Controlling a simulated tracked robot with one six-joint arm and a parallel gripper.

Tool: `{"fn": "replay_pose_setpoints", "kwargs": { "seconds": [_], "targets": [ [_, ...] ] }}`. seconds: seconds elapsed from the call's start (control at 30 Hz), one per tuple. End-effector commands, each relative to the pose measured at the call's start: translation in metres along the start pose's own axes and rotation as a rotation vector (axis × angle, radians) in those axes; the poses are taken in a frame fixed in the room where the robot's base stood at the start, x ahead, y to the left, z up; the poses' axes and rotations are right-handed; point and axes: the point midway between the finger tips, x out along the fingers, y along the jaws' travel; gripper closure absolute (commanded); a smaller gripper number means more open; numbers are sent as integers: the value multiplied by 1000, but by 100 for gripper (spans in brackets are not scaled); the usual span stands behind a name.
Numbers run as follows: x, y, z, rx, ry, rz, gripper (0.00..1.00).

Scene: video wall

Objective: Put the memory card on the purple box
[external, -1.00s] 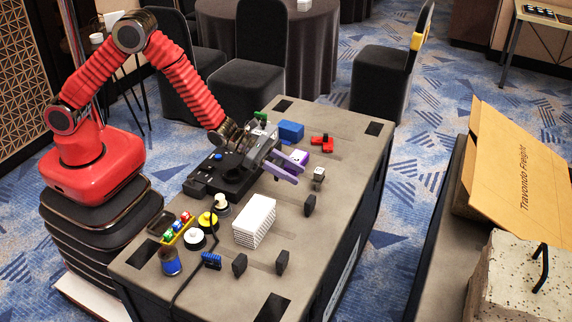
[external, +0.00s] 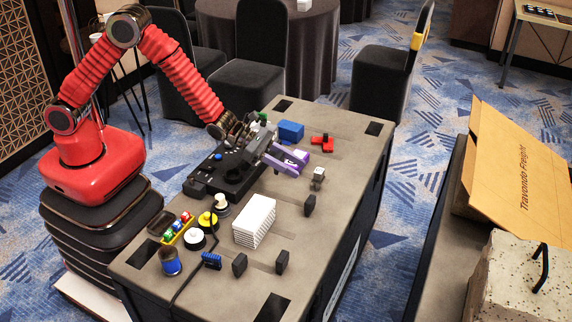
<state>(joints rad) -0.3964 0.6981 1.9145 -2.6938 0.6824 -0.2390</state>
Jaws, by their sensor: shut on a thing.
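My gripper (external: 292,165) is over the middle of the dark table, with its fingers pointing to the right. I cannot tell whether the fingers or the held thing touch the box.
A blue box (external: 291,131) and a red object (external: 321,143) lie behind. A black control panel (external: 228,170) lies under my arm. A white stack (external: 254,221), a small grey object (external: 318,175) and black blocks (external: 310,205) stand nearer. The table's right side has free room.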

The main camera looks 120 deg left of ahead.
Motion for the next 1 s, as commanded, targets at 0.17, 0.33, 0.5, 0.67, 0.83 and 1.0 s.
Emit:
{"fn": "replay_pose_setpoints", "kwargs": {
  "seconds": [0.17, 0.33, 0.5, 0.67, 0.83, 1.0],
  "targets": [
    [-15, 0, 38, 3, -6, 0, 84],
    [-33, 0, 80, 3, -7, 1, 84],
    [-52, 0, 125, 5, -7, 1, 84],
    [-70, 0, 169, 4, -7, 2, 84],
    [-83, 0, 200, 4, -3, 1, 84],
    [-93, 0, 224, 4, -2, 0, 84]
  ]
}}
